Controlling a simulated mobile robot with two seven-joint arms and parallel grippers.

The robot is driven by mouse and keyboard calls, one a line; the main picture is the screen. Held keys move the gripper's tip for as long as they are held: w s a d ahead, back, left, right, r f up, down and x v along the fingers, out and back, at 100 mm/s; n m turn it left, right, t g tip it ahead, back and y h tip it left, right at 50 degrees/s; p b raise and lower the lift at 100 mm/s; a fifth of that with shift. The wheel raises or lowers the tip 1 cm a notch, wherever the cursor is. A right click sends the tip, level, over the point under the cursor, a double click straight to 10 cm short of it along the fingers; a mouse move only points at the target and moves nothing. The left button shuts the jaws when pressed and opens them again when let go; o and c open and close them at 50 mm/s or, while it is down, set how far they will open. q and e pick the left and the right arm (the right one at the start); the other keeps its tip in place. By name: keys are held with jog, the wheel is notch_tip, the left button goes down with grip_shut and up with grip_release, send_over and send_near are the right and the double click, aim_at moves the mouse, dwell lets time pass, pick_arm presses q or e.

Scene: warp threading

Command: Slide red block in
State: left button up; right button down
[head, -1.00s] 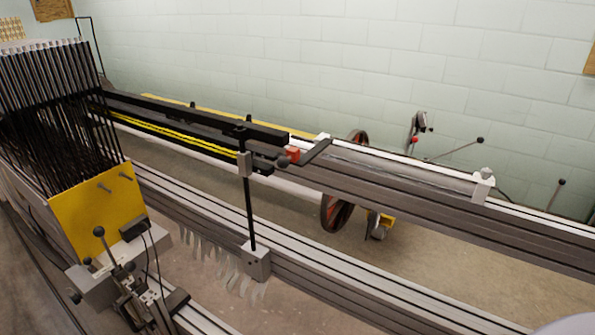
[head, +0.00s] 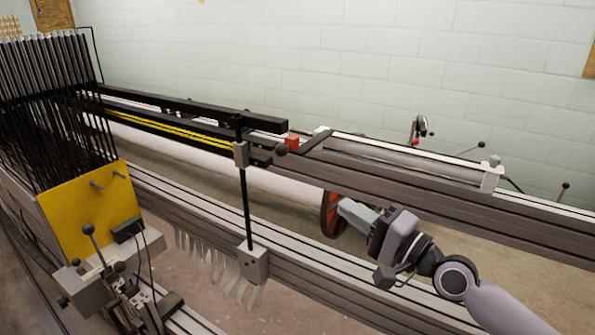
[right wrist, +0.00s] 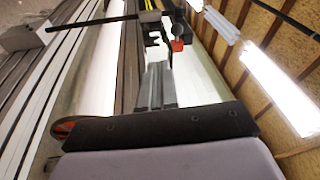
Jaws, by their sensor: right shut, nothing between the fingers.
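The small red block (head: 292,141) sits at the right end of the long black bars, next to a black ball knob and a flat black plate (head: 316,141). It also shows in the right wrist view (right wrist: 177,45), beyond my fingertips. My right gripper (head: 345,207) is below and right of the block in the head view, in front of the dark beam, and apart from the block. Its grey fingers are together and empty; they show in the right wrist view (right wrist: 155,75) too. My left gripper is not in view.
A dark metal beam (head: 420,195) runs right from the block. A black upright rod (head: 247,205) stands at left on a grey clamp. Yellow strands (head: 170,132) run between the black bars. A yellow-sided rack (head: 90,210) of upright dark strips stands far left.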

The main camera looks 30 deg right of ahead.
notch_tip(320, 180, up, 3)
jog(key=shift+w+d+f+m+y, duration=0.1)
jog(key=shift+d+f+m+y, duration=0.15)
jog(key=shift+m, duration=0.35)
jog(key=shift+w+a, duration=0.1)
jog(key=p, duration=0.4)
send_near(286, 154)
jog(key=x, duration=0.6)
jog(key=shift+w, duration=0.1)
jog(key=shift+w+a, duration=0.1)
jog(key=shift+w, duration=0.25)
jog(key=shift+w, duration=0.1)
